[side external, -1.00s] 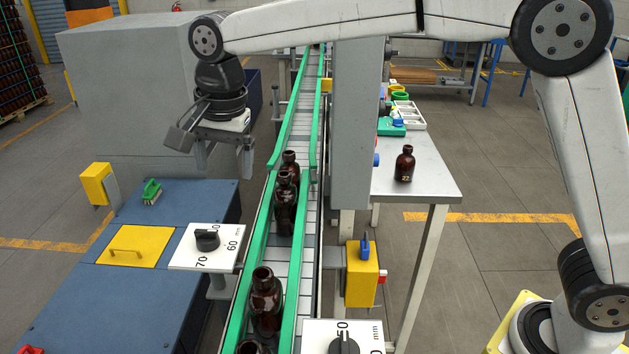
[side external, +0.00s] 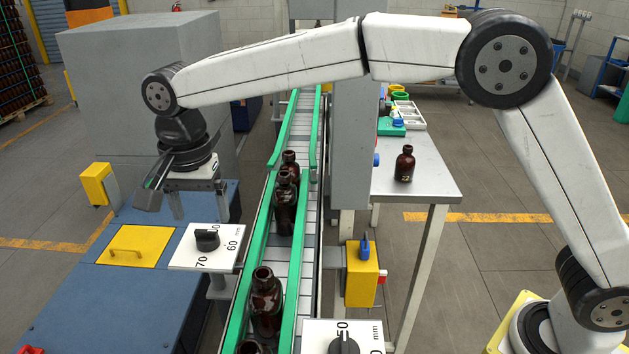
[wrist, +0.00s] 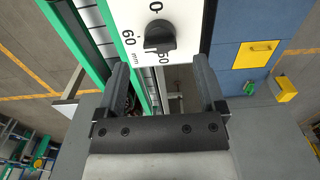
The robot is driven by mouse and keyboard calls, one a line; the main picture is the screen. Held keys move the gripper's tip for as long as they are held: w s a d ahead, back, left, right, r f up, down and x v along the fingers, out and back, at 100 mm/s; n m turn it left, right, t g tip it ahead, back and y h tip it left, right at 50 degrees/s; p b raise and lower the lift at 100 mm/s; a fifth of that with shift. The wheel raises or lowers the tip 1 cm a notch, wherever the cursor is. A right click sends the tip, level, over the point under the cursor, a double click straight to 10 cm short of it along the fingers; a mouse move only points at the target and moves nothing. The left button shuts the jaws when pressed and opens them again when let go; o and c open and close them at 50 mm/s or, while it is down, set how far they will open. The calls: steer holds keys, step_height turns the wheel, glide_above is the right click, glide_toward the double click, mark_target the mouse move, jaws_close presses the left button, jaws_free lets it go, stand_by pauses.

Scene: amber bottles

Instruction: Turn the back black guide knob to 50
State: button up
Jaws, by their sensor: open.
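The back black guide knob (side external: 207,240) sits on a white dial plate (side external: 183,257) to the left of the conveyor. The marks 60 and 70 are readable there, and another mark is partly hidden behind the knob. The knob also shows in the wrist view (wrist: 160,37), near the top centre, ahead of my fingertips. I cannot tell its exact setting. My gripper (side external: 199,207) points down, open and empty, above and slightly behind the knob. In the wrist view, its two fingers (wrist: 160,80) are wide apart with nothing between them.
A second black knob (side external: 344,344) on a white plate stands at the front. Several amber bottles (side external: 285,205) stand on the conveyor between green rails (side external: 257,225). A grey cabinet (side external: 105,95) stands behind my gripper. A blue bench with a yellow lid (side external: 133,247) lies left.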

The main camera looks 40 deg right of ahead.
mark_target(205, 231)
steer(key=shift+f, duration=2.35)
jaws_close()
